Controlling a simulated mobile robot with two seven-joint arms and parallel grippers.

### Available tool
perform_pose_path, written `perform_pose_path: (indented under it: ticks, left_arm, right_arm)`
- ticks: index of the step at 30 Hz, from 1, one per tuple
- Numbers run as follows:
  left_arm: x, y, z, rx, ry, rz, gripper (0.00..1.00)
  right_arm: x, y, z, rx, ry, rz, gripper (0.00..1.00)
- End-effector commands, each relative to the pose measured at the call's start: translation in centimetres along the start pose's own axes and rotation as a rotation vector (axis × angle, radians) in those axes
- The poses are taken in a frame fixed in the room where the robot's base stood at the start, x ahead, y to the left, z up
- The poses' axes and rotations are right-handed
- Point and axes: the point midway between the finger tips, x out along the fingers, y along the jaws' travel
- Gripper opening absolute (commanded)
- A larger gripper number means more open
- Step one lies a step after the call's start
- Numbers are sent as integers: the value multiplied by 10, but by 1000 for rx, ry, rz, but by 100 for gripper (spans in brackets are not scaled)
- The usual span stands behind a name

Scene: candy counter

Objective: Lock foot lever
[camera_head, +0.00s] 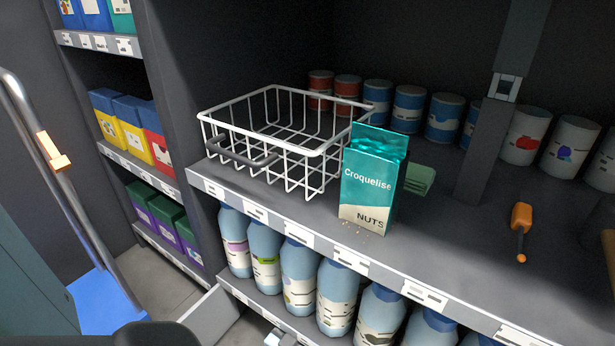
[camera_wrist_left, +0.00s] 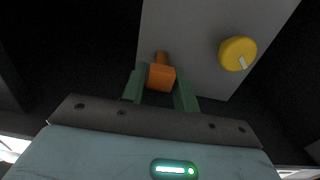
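In the left wrist view an orange block-shaped piece (camera_wrist_left: 162,77) with a short stem stands against a grey panel (camera_wrist_left: 195,45). It looks like the foot lever, though only this end shows. The two green fingers of my left gripper (camera_wrist_left: 161,86) are on either side of it, with very little gap. I cannot tell whether they press on it. In the head view neither the foot lever nor my left gripper shows. My right gripper is in neither view.
A yellow round knob (camera_wrist_left: 237,53) sits on the panel right of my fingers. In the head view a white wire basket (camera_head: 322,150), a teal nuts box (camera_head: 366,190) and an orange-handled tool (camera_head: 521,217) are on the shelf. A metal rail (camera_head: 75,190) with an orange clamp is at left.

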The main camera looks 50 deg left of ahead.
Motion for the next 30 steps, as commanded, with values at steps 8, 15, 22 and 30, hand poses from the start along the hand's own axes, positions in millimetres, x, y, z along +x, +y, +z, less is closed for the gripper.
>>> perform_pose_path:
  ticks: [8, 15, 22, 30]
  left_arm:
    - [0, 0, 0, 0, 0, 0, 45]
    - [-9, 0, 1, 0, -3, -1, 45]
    - [-45, 0, -1, 0, -3, 0, 45]
    - [-75, 0, -1, 0, -1, -1, 45]
  right_arm:
    - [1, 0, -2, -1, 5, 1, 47]
    - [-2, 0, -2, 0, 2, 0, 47]
    - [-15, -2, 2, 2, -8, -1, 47]
    - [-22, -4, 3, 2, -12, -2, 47]
